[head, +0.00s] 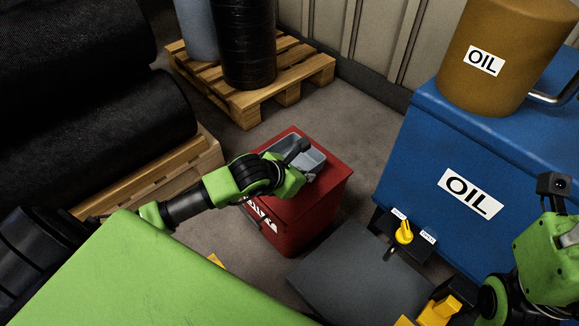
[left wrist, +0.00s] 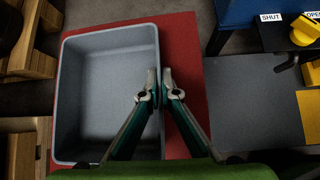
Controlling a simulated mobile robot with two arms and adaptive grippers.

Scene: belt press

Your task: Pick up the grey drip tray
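The grey drip tray (left wrist: 100,38) is an open rectangular tray on top of a red cabinet (left wrist: 183,40). It also shows in the head view (head: 313,157), partly hidden behind my left wrist. My left gripper (left wrist: 160,86) is over the tray's right wall in the left wrist view. One finger is inside the tray and the other outside, with the tips close together on the wall. The tray looks empty. Its base appears to rest on the cabinet. My right arm is at the right edge of the head view, and its fingers do not show.
A blue tank (head: 420,150) labelled OIL carries a brown drum (head: 510,50) at the right. A yellow valve handle (head: 404,232) stands beside a dark grey plate (head: 350,275). Pallets (head: 300,75) with rolls stand behind and left. Bare floor lies behind the cabinet.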

